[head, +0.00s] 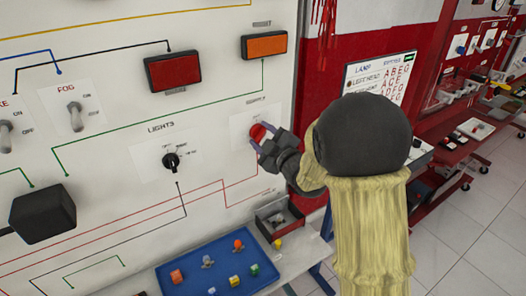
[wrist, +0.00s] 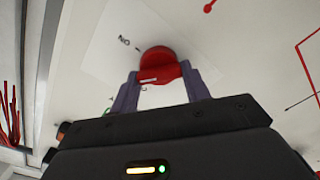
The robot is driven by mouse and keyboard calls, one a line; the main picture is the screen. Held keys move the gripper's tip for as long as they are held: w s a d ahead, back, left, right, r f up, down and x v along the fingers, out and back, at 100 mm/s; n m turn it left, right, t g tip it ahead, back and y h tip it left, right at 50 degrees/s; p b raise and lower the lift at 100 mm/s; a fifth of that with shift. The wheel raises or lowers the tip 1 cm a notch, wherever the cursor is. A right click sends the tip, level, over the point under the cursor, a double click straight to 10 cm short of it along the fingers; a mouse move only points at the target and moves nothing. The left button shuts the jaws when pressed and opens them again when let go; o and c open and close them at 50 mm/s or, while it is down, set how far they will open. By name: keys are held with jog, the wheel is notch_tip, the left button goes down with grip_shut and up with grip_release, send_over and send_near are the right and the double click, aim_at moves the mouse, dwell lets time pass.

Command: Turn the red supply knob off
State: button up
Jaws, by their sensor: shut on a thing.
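The red supply knob (head: 257,132) sits on a white plate (head: 238,122) on the upright panel, below the orange light. My gripper (head: 264,143) reaches it from the right, and its fingers hide part of the knob. In the wrist view the red knob (wrist: 160,64) stands between the two fingers of my gripper (wrist: 158,82), which are shut on its sides. A white mark shows on the knob's near edge. Lettering that looks like "ON" is on the plate, at the knob's upper left in the wrist view. The other label is mostly hidden.
A black lights knob (head: 170,161) is left of the red knob. Red (head: 172,72) and orange (head: 264,45) lamps are above. A blue tray (head: 180,268) with small coloured parts and a small grey bin (head: 280,219) stand on the bench below.

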jog(key=n+b, duration=0.2)
jog(key=b, duration=0.2)
jog(key=f+n+b, duration=0.1)
jog(key=n+b, duration=0.2)
jog(key=b, duration=0.1)
jog(key=n+b, duration=0.2)
jog(key=b, duration=0.1)
jog(key=shift+r+n, duration=0.25)
jog(key=shift+n, duration=0.15)
jog(key=shift+b, duration=0.3)
jog(key=o, duration=1)
jog(key=shift+a, duration=0.1)
jog(key=shift+s, duration=0.1)
jog(key=b+v, duration=0.1)
jog(key=v, duration=1.6)
jog(key=shift+s+d, duration=0.1)
jog(key=shift+d, duration=0.15)
